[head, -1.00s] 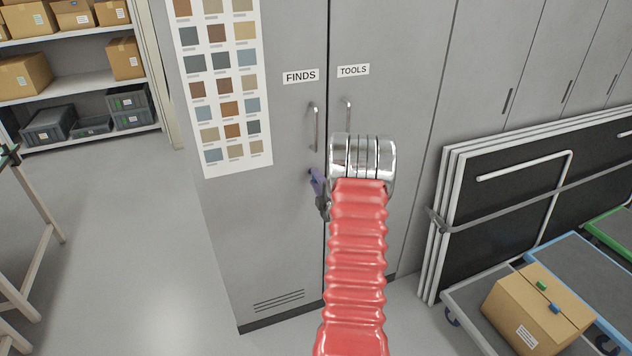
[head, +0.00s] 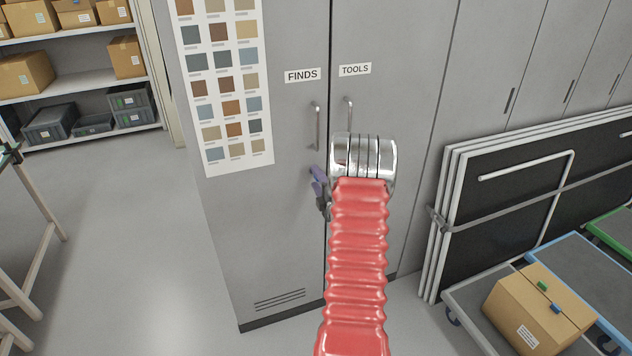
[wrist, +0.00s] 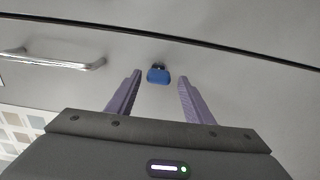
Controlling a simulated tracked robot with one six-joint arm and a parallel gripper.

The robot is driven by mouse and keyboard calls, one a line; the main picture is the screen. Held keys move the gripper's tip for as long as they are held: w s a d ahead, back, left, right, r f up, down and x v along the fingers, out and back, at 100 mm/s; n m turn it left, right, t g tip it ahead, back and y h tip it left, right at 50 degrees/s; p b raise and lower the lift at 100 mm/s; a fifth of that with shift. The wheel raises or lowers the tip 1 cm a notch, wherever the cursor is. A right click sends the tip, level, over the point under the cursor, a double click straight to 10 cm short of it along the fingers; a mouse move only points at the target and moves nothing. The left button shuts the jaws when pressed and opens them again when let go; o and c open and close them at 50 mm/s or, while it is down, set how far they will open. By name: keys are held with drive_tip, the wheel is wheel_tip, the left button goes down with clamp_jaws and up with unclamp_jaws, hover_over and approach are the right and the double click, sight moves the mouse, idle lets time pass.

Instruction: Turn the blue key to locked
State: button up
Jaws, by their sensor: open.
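The blue key (wrist: 158,76) sits in a dark lock on the grey cabinet door, close to the dark door seam, in the wrist view. Its head looks slightly longer along the seam than across it; I cannot read a locked or unlocked mark. My gripper (wrist: 160,78) is open, with one purple finger on each side of the key and a gap on both sides. I cannot tell how far the fingertips reach past the key head. In the head view my gripper (head: 317,181) is at the FINDS door below its handle, and the key is hidden.
The FINDS door handle (head: 315,127) is above my gripper, and also shows in the wrist view (wrist: 60,62). The TOOLS door handle (head: 349,114) is to the right. A colour chart (head: 226,117) hangs at left. Strapped folded panels (head: 500,215) and a boxed trolley (head: 475,303) stand right.

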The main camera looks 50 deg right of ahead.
drive_tip(key=shift+s, duration=0.15)
drive_tip(key=v, duration=1.3)
drive_tip(key=shift+s+a, duration=0.15)
drive_tip(key=shift+a, duration=0.1)
idle(0.3)
